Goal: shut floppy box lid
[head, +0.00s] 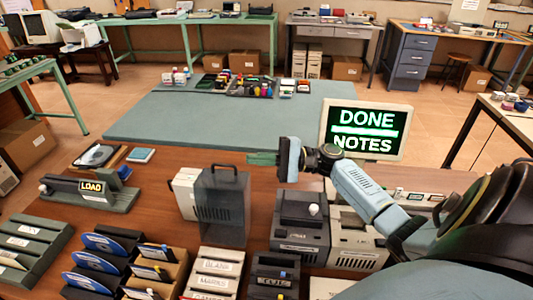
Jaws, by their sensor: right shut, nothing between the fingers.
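A dark, see-through smoky case part with a handle on top (222,205), which looks like the floppy box lid, stands upright near the middle of the brown table. A cream boxy part (185,192) shows at its left side. I cannot tell how the two join or how far the lid is open. My right gripper (262,158) comes in from the right and points left, with its greenish fingers shut and empty. In the picture it is just above and right of the lid's top right corner; contact cannot be made out. My left gripper is out of view.
Grey devices (300,228) stand right of the lid, with a monitor reading DONE NOTES (367,130) behind. Labelled trays (215,272) and blue disks (100,243) fill the front. A LOAD device (92,190) is at left. The green mat (200,122) is mostly clear.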

